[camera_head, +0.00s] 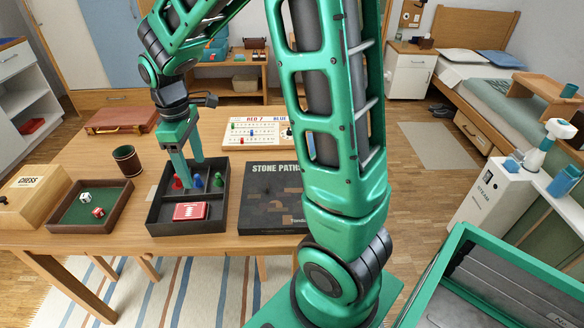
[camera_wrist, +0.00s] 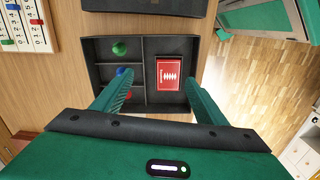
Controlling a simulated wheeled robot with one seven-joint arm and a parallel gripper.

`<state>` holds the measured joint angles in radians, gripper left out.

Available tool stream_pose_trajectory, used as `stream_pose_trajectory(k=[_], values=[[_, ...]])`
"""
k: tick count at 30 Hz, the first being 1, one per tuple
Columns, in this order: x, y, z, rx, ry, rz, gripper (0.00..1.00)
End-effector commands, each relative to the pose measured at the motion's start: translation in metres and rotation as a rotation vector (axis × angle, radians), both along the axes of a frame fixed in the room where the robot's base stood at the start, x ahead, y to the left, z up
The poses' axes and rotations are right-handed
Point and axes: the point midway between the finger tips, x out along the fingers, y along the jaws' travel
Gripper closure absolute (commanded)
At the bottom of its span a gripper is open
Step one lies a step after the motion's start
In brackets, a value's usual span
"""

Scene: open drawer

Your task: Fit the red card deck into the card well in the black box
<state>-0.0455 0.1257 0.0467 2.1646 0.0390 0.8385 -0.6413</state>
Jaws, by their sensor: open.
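The red card deck (camera_head: 190,211) lies in the front compartment of the black box (camera_head: 158,224) on the table. In the wrist view the deck (camera_wrist: 167,75) sits inside the large compartment, the box (camera_wrist: 97,47) around it. Whether it lies flat on the floor of that compartment, I cannot tell. Red, blue and green pawns stand in the box's other compartments; the green one (camera_wrist: 119,48) shows clearly. My gripper (camera_head: 186,175) is above the box with its fingers pointing down. In the wrist view my gripper (camera_wrist: 161,99) is open and empty, its fingers apart on either side.
The Stone Path box (camera_head: 273,185) lies just right of the black box. A dice tray (camera_head: 92,209) with dice is to the left, beside a wooden chess box (camera_head: 32,190). A brown dice cup (camera_head: 128,160) and a scoreboard (camera_head: 265,131) stand farther back.

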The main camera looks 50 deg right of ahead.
Motion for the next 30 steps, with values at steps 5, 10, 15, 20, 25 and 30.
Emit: stream_pose_trajectory(k=[5, 10, 15, 20, 25, 30], values=[[-0.063, -0.066, 0.034, -0.027, -0.015, -0.329, 0.33], [-0.136, -0.111, 0.053, -0.03, -0.019, -0.665, 0.33], [-0.207, -0.135, 0.058, -0.011, -0.016, -0.975, 0.33], [-0.253, -0.141, 0.055, 0.011, -0.007, -1.173, 0.33], [-0.271, -0.143, 0.053, 0.021, -0.001, -1.258, 0.33], [-0.272, -0.143, 0.053, 0.021, 0.0, -1.264, 0.33]])
